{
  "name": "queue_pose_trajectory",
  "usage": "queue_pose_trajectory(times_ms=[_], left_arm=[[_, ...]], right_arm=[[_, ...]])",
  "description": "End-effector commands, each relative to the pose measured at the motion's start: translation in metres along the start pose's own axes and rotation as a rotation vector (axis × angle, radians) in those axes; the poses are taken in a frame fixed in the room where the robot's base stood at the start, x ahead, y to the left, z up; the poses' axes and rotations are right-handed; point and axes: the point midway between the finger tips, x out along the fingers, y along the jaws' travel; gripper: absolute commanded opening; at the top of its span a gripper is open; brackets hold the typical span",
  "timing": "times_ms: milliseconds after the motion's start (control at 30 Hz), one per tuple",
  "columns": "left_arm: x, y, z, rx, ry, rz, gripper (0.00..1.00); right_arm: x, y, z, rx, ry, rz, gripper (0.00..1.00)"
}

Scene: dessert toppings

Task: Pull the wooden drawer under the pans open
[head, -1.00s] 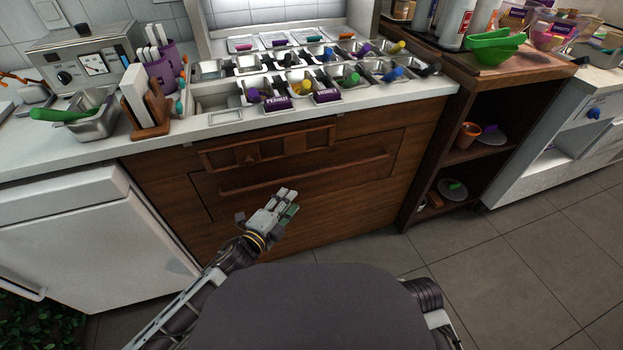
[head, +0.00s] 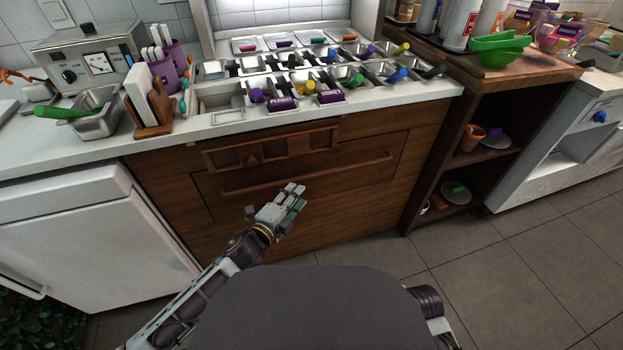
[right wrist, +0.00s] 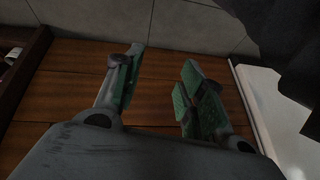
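The wooden drawer (head: 350,187) is in the counter front below the metal topping pans (head: 212,70). It looks shut, flush with the wood around it. Its long horizontal wooden handle (head: 310,172) runs across the upper part of the front. My left gripper (head: 293,194) is in front of the drawer, just below the handle in the head view, and holds nothing visible. Its finger gap is hard to make out. My right gripper (right wrist: 156,93) is open and empty in the right wrist view, its green-padded fingers apart before brown wood planks. It is hidden in the head view.
A raised wooden frame (head: 270,150) sits just above the handle, under the counter edge. A white cabinet (head: 110,240) stands left, and an open wooden shelf (head: 440,160) stands right. Grey tiled floor (head: 480,260) is clear at the right front.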

Motion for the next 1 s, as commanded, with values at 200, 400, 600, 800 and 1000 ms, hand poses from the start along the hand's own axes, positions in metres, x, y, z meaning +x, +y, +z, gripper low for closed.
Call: queue_pose_trajectory(times_ms=[200, 400, 600, 800, 1000], left_arm=[[0.016, 0.000, 0.001, 0.002, -0.001, -0.001, 0.36], [0.031, 0.001, 0.000, 0.001, 0.000, -0.001, 0.36], [0.046, 0.000, 0.001, 0.002, 0.000, -0.002, 0.36], [0.061, 0.001, 0.000, 0.000, 0.001, -0.001, 0.36], [0.077, 0.000, 0.000, 0.001, 0.000, -0.001, 0.36]], right_arm=[[0.009, 0.000, 0.001, 0.005, 0.021, -0.007, 0.40], [0.019, 0.000, 0.006, 0.012, 0.030, -0.014, 0.40], [0.026, -0.001, 0.006, 0.019, 0.053, -0.025, 0.40], [0.035, -0.001, 0.010, 0.026, 0.068, -0.031, 0.40], [0.045, -0.002, 0.019, 0.038, 0.077, -0.041, 0.40]])
